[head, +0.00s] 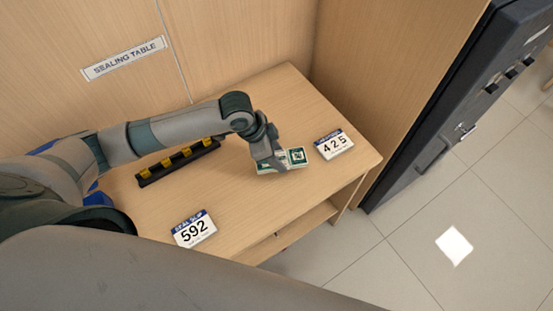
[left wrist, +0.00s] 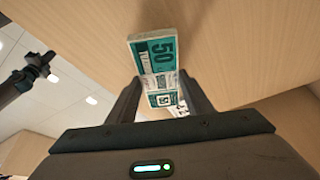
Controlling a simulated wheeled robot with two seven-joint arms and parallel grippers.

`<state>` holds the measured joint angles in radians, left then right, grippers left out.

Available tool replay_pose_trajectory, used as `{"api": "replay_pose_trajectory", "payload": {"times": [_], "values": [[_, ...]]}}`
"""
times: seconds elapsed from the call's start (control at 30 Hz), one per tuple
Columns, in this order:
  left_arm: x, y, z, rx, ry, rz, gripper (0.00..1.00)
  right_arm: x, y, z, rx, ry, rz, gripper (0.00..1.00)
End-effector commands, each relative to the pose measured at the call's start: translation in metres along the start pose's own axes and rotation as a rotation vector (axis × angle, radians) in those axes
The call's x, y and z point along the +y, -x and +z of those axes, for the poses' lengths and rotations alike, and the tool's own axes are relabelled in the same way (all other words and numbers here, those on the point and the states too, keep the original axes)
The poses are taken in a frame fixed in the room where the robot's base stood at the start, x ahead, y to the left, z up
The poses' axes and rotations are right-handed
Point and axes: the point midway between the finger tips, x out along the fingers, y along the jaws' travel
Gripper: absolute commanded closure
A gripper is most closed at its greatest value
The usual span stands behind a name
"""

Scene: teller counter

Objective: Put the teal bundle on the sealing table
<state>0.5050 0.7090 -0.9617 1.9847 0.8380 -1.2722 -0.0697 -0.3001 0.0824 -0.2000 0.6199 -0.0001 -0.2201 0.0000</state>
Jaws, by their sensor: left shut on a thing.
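The teal bundle (head: 297,156) is at the right part of the wooden sealing table (head: 240,112), below a wall sign reading SEALING TABLE (head: 124,58). My left gripper (head: 270,168) is shut on the bundle, with its fingers pointing down at it. In the left wrist view the bundle (left wrist: 155,58) shows between the two fingers (left wrist: 158,98), with a teal "50" face and a pale band. The bundle is at or very near the tabletop; I cannot tell whether it touches. The arm and fingers hide part of it. My right gripper is not in view.
A card reading 425 (head: 334,144) lies right of the bundle. A seal slip card reading 592 (head: 194,229) lies near the front left. A black rack with yellow parts (head: 178,162) is behind. A dark safe-like cabinet (head: 455,105) stands at the right.

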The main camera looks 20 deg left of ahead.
Motion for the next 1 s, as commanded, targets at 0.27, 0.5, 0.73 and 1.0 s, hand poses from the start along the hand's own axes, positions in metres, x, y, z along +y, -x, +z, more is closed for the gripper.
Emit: {"api": "replay_pose_trajectory", "payload": {"times": [0.27,0.5,0.73,1.0], "values": [[-0.003,-0.001,0.002,0.001,0.000,0.000,0.78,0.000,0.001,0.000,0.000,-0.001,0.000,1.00],[-0.002,-0.008,0.005,-0.001,0.003,0.001,0.78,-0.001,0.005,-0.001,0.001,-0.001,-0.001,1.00],[-0.002,-0.032,0.015,-0.001,0.001,0.001,0.78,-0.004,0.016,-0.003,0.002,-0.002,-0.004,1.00],[-0.003,-0.038,0.017,0.000,-0.001,-0.001,0.78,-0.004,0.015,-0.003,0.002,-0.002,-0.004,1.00]]}}
